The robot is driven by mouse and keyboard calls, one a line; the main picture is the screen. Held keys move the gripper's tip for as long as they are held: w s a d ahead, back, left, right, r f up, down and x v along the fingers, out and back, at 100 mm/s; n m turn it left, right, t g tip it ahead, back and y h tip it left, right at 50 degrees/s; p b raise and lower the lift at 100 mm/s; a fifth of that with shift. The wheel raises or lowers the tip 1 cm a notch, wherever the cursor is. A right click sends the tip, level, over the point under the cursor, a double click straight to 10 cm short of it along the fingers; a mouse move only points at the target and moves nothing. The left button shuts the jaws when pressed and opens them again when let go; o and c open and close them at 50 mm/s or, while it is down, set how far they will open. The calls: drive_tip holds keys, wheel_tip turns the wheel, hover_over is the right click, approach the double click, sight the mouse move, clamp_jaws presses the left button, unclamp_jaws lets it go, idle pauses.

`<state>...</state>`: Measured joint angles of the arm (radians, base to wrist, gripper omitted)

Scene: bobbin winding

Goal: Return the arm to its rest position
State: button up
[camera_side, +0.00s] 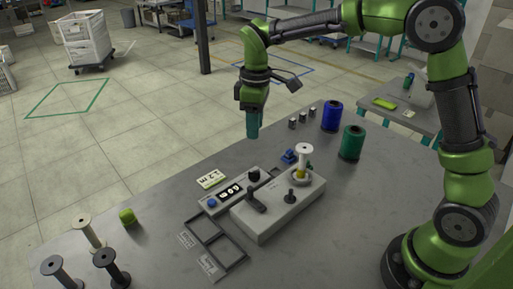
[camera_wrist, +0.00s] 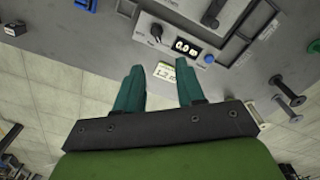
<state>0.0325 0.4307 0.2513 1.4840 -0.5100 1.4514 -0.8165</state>
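My gripper (camera_side: 252,128) hangs in the air above the far left edge of the grey table (camera_side: 165,262), fingers pointing down. In the wrist view its two teal fingers (camera_wrist: 160,67) are apart with nothing between them, so it is open and empty. The arm is raised and bent, and no part of the gripper touches anything. A grey winding machine (camera_side: 268,218) stands on the table, right of and below the gripper in the side view. A pale bobbin (camera_side: 304,153) stands upright on it, with some yellow at its lower part.
A control box (camera_side: 228,194) with a display (camera_wrist: 187,47) and a small card (camera_side: 211,179) sit beside the machine. Blue (camera_side: 332,117) and green (camera_side: 352,145) thread spools stand behind.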

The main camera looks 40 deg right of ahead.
drive_tip(key=s+d+r+m+t, duration=0.1)
drive_tip(key=s+r+m+t, duration=0.1)
drive_tip(key=s, duration=0.5)
drive_tip(key=s+d+r+m+t+y, duration=0.1)
drive_tip(key=s+r+m+t, duration=0.1)
drive_tip(key=s+m, duration=0.3)
drive_tip(key=s+d+r+m+t, duration=0.2)
drive_tip(key=s+m+t, duration=0.1)
drive_tip(key=s, duration=0.6)
drive_tip(key=shift+s+r+m+y, duration=0.15)
drive_tip(key=shift+s+m+y, duration=0.1)
drive_tip(key=shift+m+y, duration=0.25)
